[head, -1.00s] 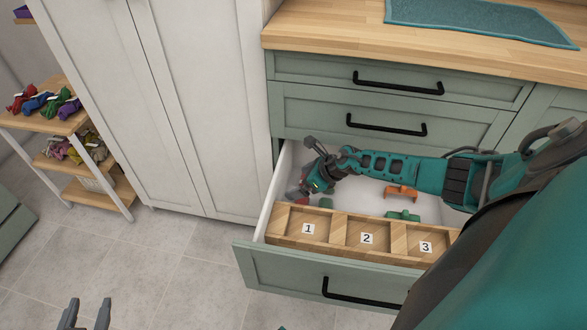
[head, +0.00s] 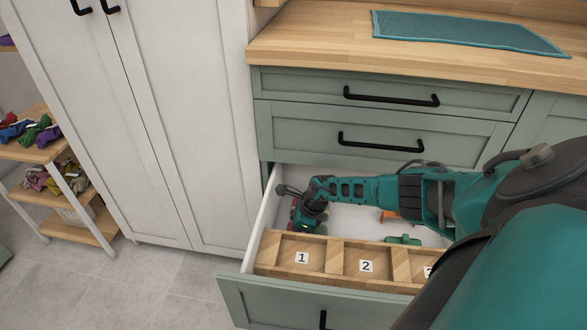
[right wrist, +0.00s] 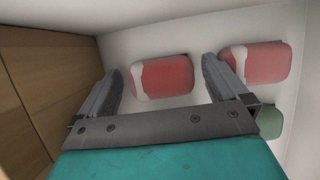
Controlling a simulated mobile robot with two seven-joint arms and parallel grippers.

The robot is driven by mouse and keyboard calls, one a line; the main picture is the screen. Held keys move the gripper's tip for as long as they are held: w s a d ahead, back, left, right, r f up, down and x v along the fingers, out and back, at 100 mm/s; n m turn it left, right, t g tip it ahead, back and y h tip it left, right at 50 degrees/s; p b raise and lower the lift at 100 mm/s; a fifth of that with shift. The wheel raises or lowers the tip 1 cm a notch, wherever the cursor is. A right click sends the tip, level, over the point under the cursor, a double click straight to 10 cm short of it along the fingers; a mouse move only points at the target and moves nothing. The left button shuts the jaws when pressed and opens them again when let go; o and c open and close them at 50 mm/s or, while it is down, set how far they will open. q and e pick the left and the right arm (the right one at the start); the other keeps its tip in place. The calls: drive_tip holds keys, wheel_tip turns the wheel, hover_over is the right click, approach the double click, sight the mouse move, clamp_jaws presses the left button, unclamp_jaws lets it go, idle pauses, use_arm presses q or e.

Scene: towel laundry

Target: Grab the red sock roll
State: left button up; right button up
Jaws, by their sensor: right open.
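In the right wrist view a red sock roll (right wrist: 162,78) with a pale patch at its left end lies on the white drawer floor. It sits between the fingers of my open right gripper (right wrist: 162,68), which are not closed on it. A second red roll (right wrist: 256,62) lies to the right, outside the right finger. A green roll (right wrist: 270,122) is partly hidden below it. In the head view my right gripper (head: 305,222) points down inside the open drawer, behind compartment 1, and mostly hides the rolls under it. My left gripper is out of view.
The open drawer (head: 262,300) has a wooden divider (head: 328,265) at its front with numbered compartments, empty where visible. A green item (head: 403,240) and an orange item (head: 388,215) lie farther right in the drawer. A shelf (head: 75,232) with colored cloths stands left.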

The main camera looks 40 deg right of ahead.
drive_tip(key=c, duration=0.9)
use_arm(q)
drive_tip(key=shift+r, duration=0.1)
use_arm(e)
drive_tip(key=shift+r, duration=0.1)
